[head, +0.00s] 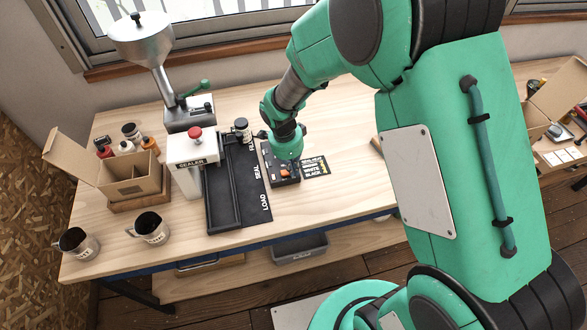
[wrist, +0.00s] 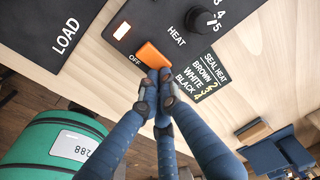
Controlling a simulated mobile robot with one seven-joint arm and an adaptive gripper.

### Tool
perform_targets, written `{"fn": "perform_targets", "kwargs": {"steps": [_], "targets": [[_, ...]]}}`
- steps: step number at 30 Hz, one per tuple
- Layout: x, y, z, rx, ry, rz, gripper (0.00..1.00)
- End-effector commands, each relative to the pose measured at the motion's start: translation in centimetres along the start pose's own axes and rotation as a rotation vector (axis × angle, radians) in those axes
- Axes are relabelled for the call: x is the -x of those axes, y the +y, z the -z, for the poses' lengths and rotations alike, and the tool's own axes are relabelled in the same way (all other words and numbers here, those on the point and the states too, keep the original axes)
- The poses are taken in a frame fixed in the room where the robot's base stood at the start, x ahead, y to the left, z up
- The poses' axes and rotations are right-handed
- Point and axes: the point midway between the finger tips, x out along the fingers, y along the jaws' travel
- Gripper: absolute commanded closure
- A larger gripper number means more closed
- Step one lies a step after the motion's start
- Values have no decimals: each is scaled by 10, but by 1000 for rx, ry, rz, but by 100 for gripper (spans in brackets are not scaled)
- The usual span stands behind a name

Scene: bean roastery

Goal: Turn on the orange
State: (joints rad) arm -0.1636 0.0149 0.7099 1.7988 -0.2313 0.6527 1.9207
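The orange rocker switch (wrist: 155,62) sits on a black control box beside the word OFF in the wrist view. In the head view the orange switch (head: 285,172) shows on the black control box (head: 293,181), just below my green wrist. My gripper (wrist: 159,78) has its blue fingers drawn together, dark tips side by side with nothing between them. The tips are at the near edge of the switch; I cannot tell whether they touch it.
A seal-heat card (head: 314,165) lies right of the control box. The white sealer (head: 187,172) with its black LOAD/SEAL bed (head: 238,195) stands left. A cardboard box (head: 130,182), two mugs (head: 151,229) and a metal hopper (head: 141,40) are further left. Bare bench lies right of the card.

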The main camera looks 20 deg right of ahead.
Motion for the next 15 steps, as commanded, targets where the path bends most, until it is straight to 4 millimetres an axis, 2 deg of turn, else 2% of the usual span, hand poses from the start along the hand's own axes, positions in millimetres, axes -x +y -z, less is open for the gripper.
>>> {"fn": "perform_targets", "kwargs": {"steps": [1,15], "targets": [[-9,4,-4,1,-1,-9,100],[-4,4,-19,2,-5,-7,100]]}}
